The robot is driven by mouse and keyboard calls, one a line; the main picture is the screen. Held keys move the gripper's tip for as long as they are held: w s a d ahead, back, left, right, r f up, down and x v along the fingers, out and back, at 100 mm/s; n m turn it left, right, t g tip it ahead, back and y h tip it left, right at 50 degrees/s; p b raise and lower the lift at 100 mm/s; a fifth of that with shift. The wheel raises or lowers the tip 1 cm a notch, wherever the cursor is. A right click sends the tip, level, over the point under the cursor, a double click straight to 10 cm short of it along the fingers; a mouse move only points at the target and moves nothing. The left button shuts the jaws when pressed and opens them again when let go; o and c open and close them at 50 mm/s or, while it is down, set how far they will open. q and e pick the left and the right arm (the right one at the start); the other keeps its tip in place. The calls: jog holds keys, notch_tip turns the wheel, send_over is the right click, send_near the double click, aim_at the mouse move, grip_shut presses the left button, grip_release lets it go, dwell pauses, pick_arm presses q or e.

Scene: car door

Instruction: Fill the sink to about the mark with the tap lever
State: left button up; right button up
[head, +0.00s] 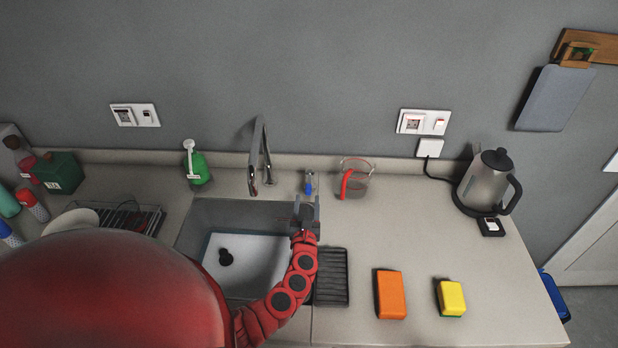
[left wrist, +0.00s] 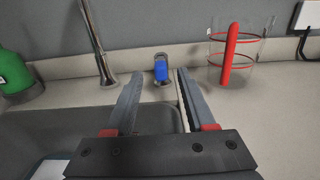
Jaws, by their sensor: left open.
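The grey sink (head: 190,238) is set into the counter, with a pale floor and a black round piece (head: 225,257) in it. I cannot tell the water level or see a mark. A tall metal tap spout (head: 258,155) stands behind it, also in the left wrist view (left wrist: 97,45). The small tap lever with a blue part (head: 308,187) stands right of the spout. My left gripper (head: 305,205) is open just in front of the lever. In the left wrist view the blue lever (left wrist: 161,70) appears between the open fingertips (left wrist: 159,82), apparently untouched. My right gripper is not visible.
A clear jug with a red handle (head: 355,178) stands close right of the lever. A green soap bottle (head: 197,167) is left of the spout. An orange sponge (head: 390,294), a yellow sponge (head: 451,298) and a kettle (head: 487,182) are to the right.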

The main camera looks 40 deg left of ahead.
aim_at(309, 183)
pick_arm(q)
jog(key=b+x, duration=0.1)
jog(key=x, duration=0.7)
jog(key=shift+w+a+f, duration=0.1)
jog(key=shift+w+f, duration=0.05)
jog(key=shift+w, duration=0.1)
jog(key=shift+b+x, duration=0.35)
jog(key=shift+x, duration=0.45)
grip_shut()
dwell(0.4)
